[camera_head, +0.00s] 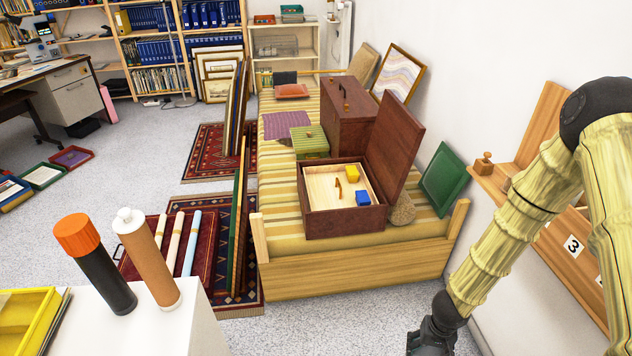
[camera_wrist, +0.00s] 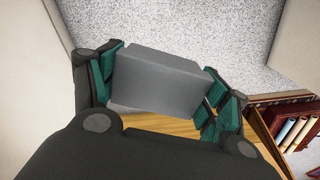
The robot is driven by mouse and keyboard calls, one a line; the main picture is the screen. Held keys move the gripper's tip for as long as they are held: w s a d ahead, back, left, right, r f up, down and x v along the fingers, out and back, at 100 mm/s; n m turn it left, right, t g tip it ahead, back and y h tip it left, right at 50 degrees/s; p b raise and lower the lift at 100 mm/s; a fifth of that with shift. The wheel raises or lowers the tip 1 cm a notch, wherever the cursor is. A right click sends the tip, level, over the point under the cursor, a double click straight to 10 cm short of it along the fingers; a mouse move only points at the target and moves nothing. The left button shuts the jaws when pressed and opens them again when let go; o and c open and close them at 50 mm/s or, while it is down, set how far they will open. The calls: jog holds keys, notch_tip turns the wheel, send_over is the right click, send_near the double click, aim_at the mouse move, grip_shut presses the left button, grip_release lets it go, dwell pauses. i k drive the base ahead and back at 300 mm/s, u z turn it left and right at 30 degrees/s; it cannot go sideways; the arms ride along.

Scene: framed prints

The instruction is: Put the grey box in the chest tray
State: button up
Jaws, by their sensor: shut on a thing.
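The grey box (camera_wrist: 158,78) is between the teal-padded fingers of my gripper (camera_wrist: 160,88) in the wrist view. My gripper is shut on it, with pads against its left and right ends.
A closed brown case (camera_head: 350,115) and a green striped box (camera_head: 309,141) stand behind the chest. The bench's wooden front board (camera_head: 350,272) and corner posts rise before it. A wooden wall shelf (camera_head: 535,215) is at right. Speckled floor is open in front of the bench.

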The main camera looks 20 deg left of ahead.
aim_at(319, 183)
jog(key=u, duration=0.3)
jog(key=i, duration=1.5)
jog(key=u, duration=0.45)
